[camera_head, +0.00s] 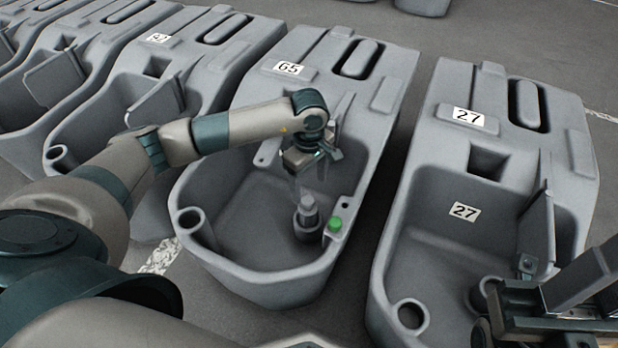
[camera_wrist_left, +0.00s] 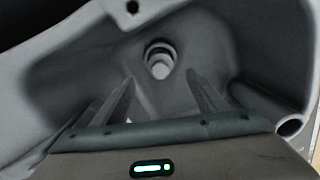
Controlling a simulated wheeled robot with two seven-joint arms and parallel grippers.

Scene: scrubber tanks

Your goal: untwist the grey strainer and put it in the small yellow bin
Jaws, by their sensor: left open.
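The grey strainer (camera_head: 307,214) stands upright on the floor of the tank numbered 65 (camera_head: 250,270), near its right wall. It also shows in the left wrist view (camera_wrist_left: 159,62), as a round light piece in a darker ring. My left gripper (camera_head: 308,180) is above the strainer, pointing down into the tank. In the left wrist view its two fingers (camera_wrist_left: 160,82) are spread apart with nothing between them. My right gripper (camera_head: 550,312) is partly in view at the lower right; its jaw opening does not show clearly. No small yellow bin is in view.
The tank numbered 27 (camera_head: 395,250) stands to the right, and other grey tanks (camera_head: 130,85) stand to the left. Bare grey floor (camera_head: 285,325) lies in front.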

